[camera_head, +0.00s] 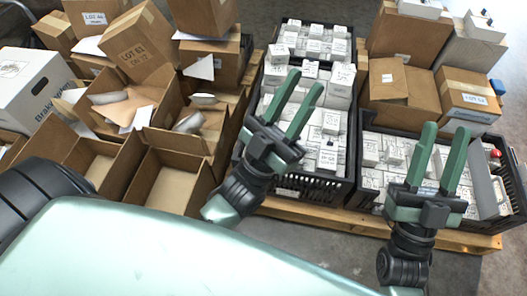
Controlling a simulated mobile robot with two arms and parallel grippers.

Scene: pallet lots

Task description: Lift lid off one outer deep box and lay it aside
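My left gripper (306,81) is open and empty, above the black crate (330,184) of small white boxes in the middle. My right gripper (445,127) is open and empty, above the right black crate (372,223). Two deep brown boxes stand open at lower left, one nearer the middle (170,180) and one beside it (100,160); their floors show bare. A white box (30,88) with printed lettering stands at the far left, cut by the frame edge. I cannot tell which box the task means, and no separate lid is clearly visible.
Closed brown cartons (140,42) are stacked at upper left, and more cartons (405,35) at upper right. An open carton (135,95) holds loose papers. Wooden pallet edges (340,221) run under the crates. Grey floor (300,240) shows in front.

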